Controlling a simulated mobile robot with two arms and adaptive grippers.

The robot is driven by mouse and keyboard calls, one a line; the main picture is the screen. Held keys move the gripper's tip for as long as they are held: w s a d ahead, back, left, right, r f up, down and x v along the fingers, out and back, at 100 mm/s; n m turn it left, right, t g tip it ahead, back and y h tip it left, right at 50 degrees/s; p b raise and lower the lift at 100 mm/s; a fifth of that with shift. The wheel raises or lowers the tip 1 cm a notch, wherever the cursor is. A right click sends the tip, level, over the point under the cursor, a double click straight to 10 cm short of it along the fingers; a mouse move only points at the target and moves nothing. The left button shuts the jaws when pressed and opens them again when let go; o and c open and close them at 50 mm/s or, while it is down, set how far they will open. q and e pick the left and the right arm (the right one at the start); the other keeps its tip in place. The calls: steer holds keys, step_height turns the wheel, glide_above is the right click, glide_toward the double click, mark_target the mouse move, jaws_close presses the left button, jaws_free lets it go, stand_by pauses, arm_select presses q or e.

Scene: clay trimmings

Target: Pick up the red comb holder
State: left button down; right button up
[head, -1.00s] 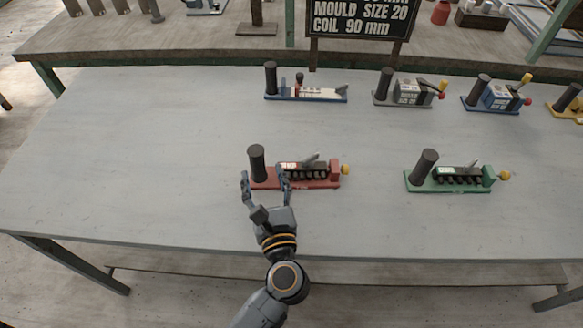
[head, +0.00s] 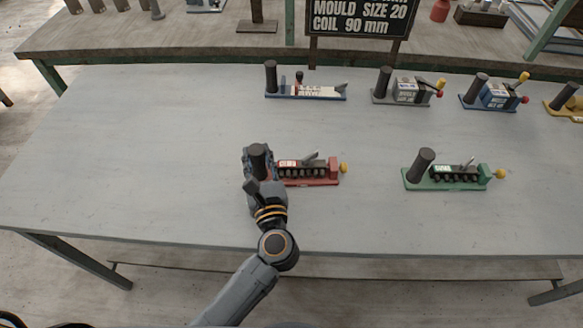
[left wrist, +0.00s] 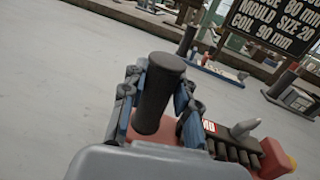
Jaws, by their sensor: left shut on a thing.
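The red comb holder (head: 318,182) stands on the near middle of the table, with a dark upright cylinder at its left end, a black comb row and a yellow knob at its right end. My left gripper (head: 259,158) is shut around the dark cylinder, one finger on each side. In the left wrist view the cylinder (left wrist: 160,92) stands between the two fingers (left wrist: 156,98), and part of the red base shows below and to the right. The gripper hides the base's left end in the head view. My right gripper is not in view.
A green holder (head: 417,186) stands to the right. Blue (head: 334,98), grey (head: 398,102) and other holders line the back of the table (head: 130,150). A black sign (head: 362,18) stands behind. The table's left side is clear.

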mark_target(257, 150)
arm_select(q)
steer(key=shift+r, duration=0.15)
steer(key=shift+r+p, duration=0.5)
step_height(257, 150, up, 2)
steer(key=shift+r+p, duration=0.1)
steer(key=shift+p, duration=0.75)
steer(key=s+d+r+p, duration=0.35)
steer(key=s+r, duration=0.55)
steer(key=s, duration=0.4)
steer(key=shift+w+a+f+b, duration=0.55)
steer(key=shift+w+f+b, duration=0.6)
steer(key=shift+w+f, duration=0.7)
steer(key=shift+w+a+f+b, duration=0.5)
steer(key=shift+w+f+b, duration=0.65)
steer(key=shift+w+f, duration=0.65)
steer(key=shift+w+a+f+b, duration=0.55)
steer(key=shift+w+f+b, duration=0.8)
steer(key=shift+w, duration=0.8)
steer(key=shift+f, duration=0.2)
steer(key=shift+f, duration=0.1)
